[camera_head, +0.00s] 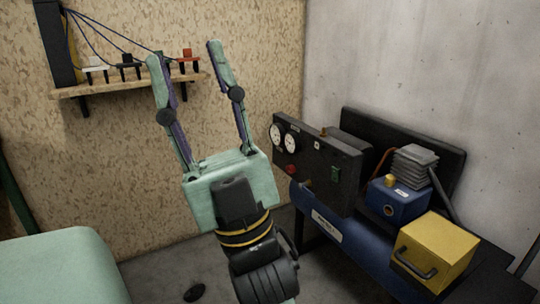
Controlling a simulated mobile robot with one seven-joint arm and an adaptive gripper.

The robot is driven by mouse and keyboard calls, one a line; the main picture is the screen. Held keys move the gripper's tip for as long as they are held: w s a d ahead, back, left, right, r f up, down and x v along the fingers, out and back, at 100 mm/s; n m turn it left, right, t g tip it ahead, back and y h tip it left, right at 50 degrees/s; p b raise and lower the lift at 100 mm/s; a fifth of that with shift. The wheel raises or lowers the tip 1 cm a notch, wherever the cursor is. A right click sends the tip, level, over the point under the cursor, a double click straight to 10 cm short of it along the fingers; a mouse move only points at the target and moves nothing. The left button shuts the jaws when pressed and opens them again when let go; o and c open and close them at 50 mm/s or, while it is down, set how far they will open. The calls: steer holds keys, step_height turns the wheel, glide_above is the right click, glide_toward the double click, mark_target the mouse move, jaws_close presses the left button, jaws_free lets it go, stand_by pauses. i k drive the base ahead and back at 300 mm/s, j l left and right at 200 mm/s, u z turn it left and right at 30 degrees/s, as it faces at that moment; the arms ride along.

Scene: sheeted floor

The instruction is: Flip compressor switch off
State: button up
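The compressor (345,235) stands at the right, with a blue tank and a dark upright panel (350,172). The panel bears two white gauges (284,138), a red knob (291,170) and a small green switch (336,174) near its right end. Whether the switch is on or off is too small to tell. My gripper (183,50) is raised left of the panel, fingers pointing up and spread apart. It is empty and apart from the compressor.
A wooden shelf (135,86) with small clamp-like items and blue cables is on the chipboard wall behind my gripper. A yellow box (436,250) with a handle sits at the compressor's right. A grey concrete wall (430,60) stands behind the compressor.

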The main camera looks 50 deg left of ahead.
mark_target(335, 171)
steer(key=u, duration=1.2)
